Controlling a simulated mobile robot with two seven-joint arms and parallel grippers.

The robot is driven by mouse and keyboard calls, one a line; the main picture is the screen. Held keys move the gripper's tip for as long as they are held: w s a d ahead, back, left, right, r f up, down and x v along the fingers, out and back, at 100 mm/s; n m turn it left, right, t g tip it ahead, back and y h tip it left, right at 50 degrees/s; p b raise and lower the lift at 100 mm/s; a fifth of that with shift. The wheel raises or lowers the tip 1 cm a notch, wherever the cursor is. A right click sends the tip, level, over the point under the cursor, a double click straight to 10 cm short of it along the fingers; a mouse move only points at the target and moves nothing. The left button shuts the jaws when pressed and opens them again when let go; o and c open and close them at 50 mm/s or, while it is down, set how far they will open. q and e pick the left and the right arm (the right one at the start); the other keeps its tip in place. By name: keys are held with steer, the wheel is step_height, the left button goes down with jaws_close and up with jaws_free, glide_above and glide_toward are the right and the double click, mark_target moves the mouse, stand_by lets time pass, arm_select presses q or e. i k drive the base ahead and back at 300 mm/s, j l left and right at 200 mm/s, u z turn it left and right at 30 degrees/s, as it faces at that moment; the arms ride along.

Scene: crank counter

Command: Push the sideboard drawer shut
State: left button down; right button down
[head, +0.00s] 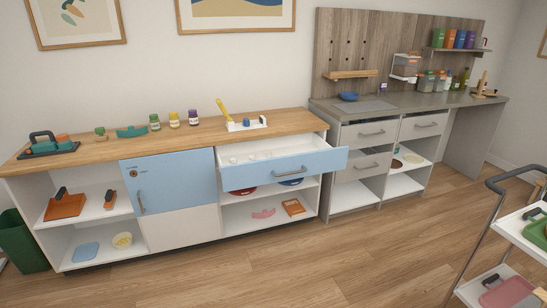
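The sideboard (180,143) is a long white unit with a wooden top along the left wall. Its drawer (284,170) has a light blue front with a bar handle. The drawer stands pulled out at the sideboard's right end, and its white inside shows several small pale items. Neither of my grippers is in the head view.
A grey counter (420,101) with drawers and open shelves stands right of the sideboard. A white trolley (515,235) with trays is at the lower right. A green bin (22,243) stands at the left. The wooden floor (300,265) before the drawer is clear.

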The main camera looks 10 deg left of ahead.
mark_target(299, 156)
steer(key=i+u, duration=0.1)
steer(key=i, duration=1.25)
steer(key=i+l+u, duration=0.1)
steer(key=i, duration=1.25)
